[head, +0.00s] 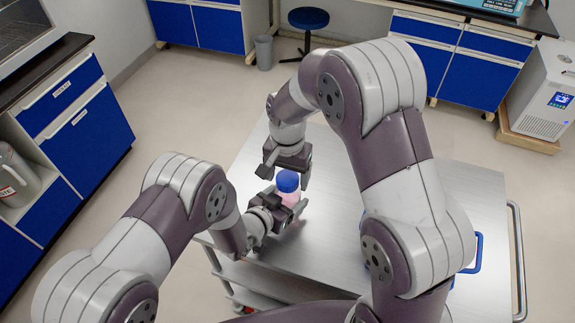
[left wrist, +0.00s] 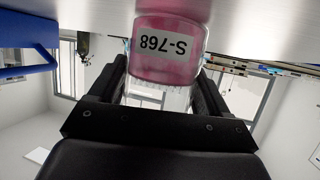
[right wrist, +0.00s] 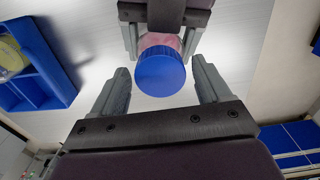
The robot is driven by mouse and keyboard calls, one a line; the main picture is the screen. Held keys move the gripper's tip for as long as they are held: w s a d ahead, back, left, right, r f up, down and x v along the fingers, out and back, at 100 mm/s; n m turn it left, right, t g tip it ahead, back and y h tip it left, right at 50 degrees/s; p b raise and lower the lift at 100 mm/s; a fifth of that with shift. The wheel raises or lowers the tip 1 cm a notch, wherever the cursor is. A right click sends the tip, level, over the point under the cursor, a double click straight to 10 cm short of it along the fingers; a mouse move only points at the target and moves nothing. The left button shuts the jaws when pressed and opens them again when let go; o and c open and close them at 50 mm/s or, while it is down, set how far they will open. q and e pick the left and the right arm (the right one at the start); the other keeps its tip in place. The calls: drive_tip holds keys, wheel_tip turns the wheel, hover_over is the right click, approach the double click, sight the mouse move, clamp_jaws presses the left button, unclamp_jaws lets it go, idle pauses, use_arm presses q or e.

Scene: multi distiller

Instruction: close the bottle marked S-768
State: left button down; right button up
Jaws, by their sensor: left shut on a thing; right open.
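The bottle marked S-768 (left wrist: 165,48) holds pink contents, and its label is upside down in the left wrist view. In the head view the bottle (head: 291,199) stands upright, with a blue cap (head: 288,181) on top. My left gripper (head: 280,214) is shut on its body from the side. My right gripper (head: 284,171) is just above the cap, pointing down. In the right wrist view the cap (right wrist: 160,72) lies between its open fingers, with gaps on both sides. I cannot tell how tightly the cap sits.
The bottle is over a metal cart top (head: 335,255). A blue tray (right wrist: 40,65) with a yellow item lies to one side of it, mostly hidden by my right arm in the head view. Blue cabinets (head: 85,135) and a stool (head: 308,20) stand away from the cart.

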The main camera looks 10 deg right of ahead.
drive_tip(key=shift+f, duration=0.1)
drive_tip(key=c, duration=1.1)
drive_tip(key=m, duration=0.4)
drive_tip(key=shift+m, duration=0.4)
drive_tip(key=o, duration=1.2)
drive_tip(key=shift+r, duration=2.3)
